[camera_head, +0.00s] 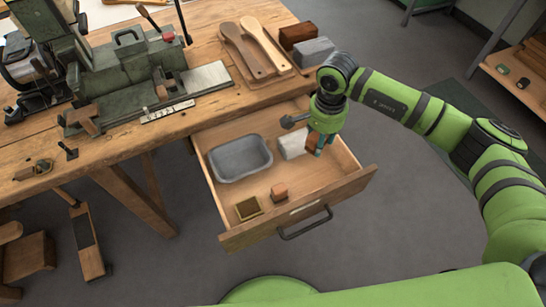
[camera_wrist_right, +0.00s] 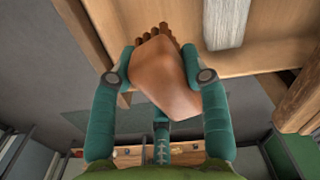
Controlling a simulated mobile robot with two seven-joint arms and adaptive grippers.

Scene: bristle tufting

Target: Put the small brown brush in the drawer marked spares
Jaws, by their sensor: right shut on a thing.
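My right gripper (camera_head: 318,148) reaches down over the right part of the open wooden drawer (camera_head: 345,185). It is shut on a small brown brush (camera_head: 312,142). In the right wrist view the brush (camera_wrist_right: 165,75) sits between the two teal fingers (camera_wrist_right: 162,78), with darker brown tufts at its far end. I cannot tell whether the brush touches the drawer floor. A pale strip (camera_head: 303,207) is on the drawer front, but its writing is too small to read. My left gripper is not in view.
The drawer holds a grey tray (camera_head: 240,158), a white block (camera_head: 293,143), a small brown block (camera_head: 279,192) and a square box (camera_head: 248,208). The workbench (camera_head: 150,135) above carries a green machine (camera_head: 130,65) and wooden paddles (camera_head: 250,50). Bare drawer floor shows near the front right.

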